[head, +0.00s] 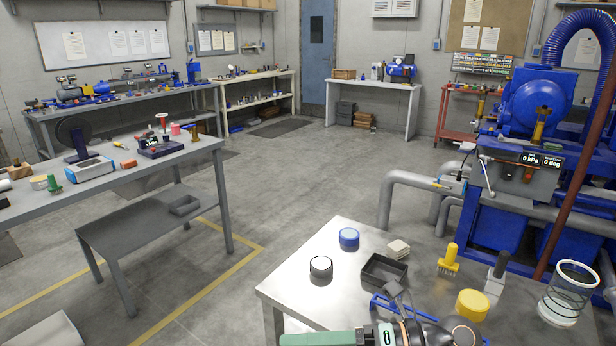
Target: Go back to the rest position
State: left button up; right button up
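Neither of my grippers shows clearly in the head view. No gripper fingers can be made out, and I see nothing held. The black open tray (370,277) stands on the steel table just behind it, with a dark grey piece at its front right corner.
The steel table also holds a white-topped round tin (321,268), blue jar (349,238), pale tiles (398,248), yellow brush (449,261), yellow lid (473,304) and wire-wrapped glass cylinder (566,293). Blue machinery (540,100) stands behind. A grey workbench (110,181) is left; floor between is clear.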

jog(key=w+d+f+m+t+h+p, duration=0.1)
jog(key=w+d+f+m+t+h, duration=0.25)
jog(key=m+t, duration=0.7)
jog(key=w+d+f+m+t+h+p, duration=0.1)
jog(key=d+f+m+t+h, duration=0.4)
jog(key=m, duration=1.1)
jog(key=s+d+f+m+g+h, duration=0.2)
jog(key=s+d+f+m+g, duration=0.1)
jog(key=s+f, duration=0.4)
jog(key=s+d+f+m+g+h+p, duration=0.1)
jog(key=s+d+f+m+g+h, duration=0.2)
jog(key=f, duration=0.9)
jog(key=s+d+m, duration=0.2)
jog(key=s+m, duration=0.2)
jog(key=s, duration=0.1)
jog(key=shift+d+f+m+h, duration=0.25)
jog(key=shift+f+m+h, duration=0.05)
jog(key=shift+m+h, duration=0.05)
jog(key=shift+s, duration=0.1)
